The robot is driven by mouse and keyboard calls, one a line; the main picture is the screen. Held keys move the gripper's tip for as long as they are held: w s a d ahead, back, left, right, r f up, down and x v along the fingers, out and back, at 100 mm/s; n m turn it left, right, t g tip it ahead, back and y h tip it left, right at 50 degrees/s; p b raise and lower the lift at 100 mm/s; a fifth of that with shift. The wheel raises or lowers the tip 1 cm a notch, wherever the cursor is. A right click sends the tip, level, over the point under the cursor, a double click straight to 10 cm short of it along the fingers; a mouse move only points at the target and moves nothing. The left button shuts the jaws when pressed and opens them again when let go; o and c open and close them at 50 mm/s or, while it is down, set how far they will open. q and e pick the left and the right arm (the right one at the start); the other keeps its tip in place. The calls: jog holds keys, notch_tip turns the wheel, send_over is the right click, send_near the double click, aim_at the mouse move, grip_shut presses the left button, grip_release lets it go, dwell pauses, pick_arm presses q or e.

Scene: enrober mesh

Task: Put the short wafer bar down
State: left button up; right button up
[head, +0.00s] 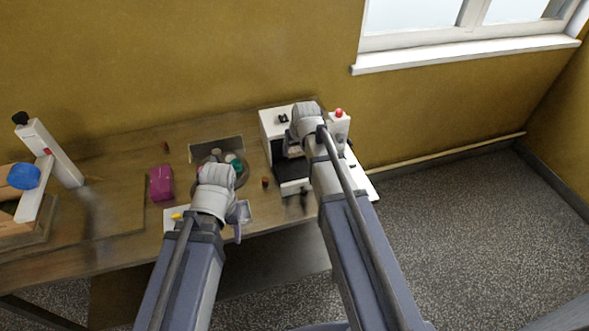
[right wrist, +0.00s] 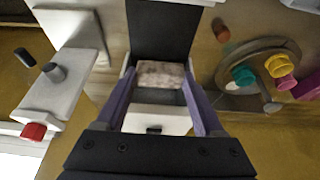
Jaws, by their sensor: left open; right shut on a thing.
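The short wafer bar (right wrist: 161,74), a pale pinkish-brown mottled block, lies crosswise between the purple fingertips of my right gripper (right wrist: 160,80) in the right wrist view. The right gripper is shut on it, over the white enrober machine (head: 270,128) with its dark belt (right wrist: 160,32). The picture does not clearly show whether the bar touches the surface below. In the head view my right wrist mostly hides the bar. My left gripper (head: 238,222) is open and empty over the table's front part, with its fingers partly hidden by the wrist.
A red knob (head: 339,113) tops the machine's right post. A round dish (right wrist: 238,62) with coloured pieces stands beside the machine. A small brown piece (head: 265,182) stands between them. A magenta block (head: 160,183) lies farther left on the wooden table (head: 110,205).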

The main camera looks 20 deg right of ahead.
aim_at(294, 173)
jog(key=shift+f+b, duration=4.95)
jog(key=shift+f, duration=0.15)
jog(key=shift+r, duration=0.15)
jog(key=o, duration=1)
jog(key=p+v, duration=1.2)
jog(key=s+a+n+g, duration=0.1)
jog(key=s+a, duration=0.3)
jog(key=s, duration=0.2)
jog(key=s+a+f+n+g+h, duration=0.1)
jog(key=s+a+g, duration=0.1)
jog(key=s+a, duration=0.3)
jog(key=s+a+n+g, duration=0.1)
jog(key=s+a, duration=0.3)
jog(key=s, duration=0.4)
jog(key=shift+s+a+f+g+h+b, duration=0.25)
jog(key=shift+s+f+g+h+b, duration=0.05)
jog(key=shift+s+g, duration=0.1)
